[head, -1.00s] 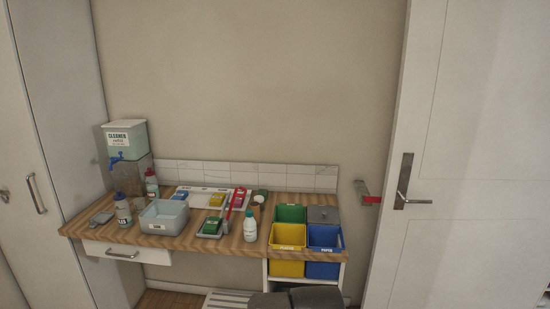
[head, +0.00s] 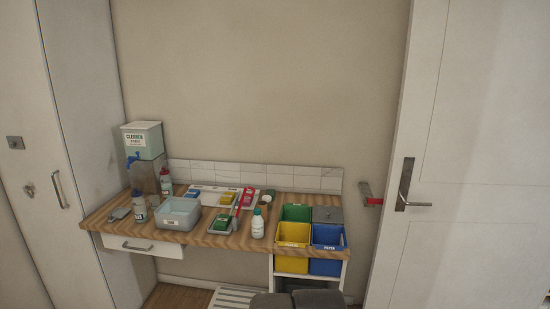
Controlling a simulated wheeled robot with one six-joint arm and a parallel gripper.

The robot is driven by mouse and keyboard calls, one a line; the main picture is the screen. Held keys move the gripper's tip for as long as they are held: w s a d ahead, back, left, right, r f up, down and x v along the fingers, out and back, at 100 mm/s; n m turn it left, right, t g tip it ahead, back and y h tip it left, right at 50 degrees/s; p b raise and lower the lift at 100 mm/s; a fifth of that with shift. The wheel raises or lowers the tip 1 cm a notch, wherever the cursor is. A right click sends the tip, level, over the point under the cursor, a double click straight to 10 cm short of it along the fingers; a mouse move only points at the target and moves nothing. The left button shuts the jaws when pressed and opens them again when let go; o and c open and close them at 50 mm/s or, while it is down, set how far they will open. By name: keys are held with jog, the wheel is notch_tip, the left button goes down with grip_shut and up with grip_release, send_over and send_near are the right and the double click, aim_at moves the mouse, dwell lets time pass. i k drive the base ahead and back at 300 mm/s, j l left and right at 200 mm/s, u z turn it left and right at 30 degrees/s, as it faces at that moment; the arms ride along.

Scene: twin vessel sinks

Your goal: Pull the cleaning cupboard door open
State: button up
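The tall white cupboard stands at the left edge of the head view. Its door (head: 60,110) appears shut, with a slim vertical metal bar handle (head: 60,189) at mid-height. Left of the handle is a small metal fitting, perhaps a lock or knob (head: 29,188). A square metal plate (head: 15,142) sits higher up. Nothing touches the handle. My gripper is not in view. Dark grey rounded parts at the bottom middle seem to be my own body.
A wooden counter (head: 190,236) with a drawer stands right of the cupboard. It holds a cleaner dispenser (head: 143,140), a grey tub (head: 178,214), bottles and coloured bins (head: 293,233). A slatted white stool (head: 230,299) is below. A white room door (head: 470,120) is at the right.

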aim_at(38, 180)
jog(key=k+l, duration=0.15)
jog(key=u, duration=1.1)
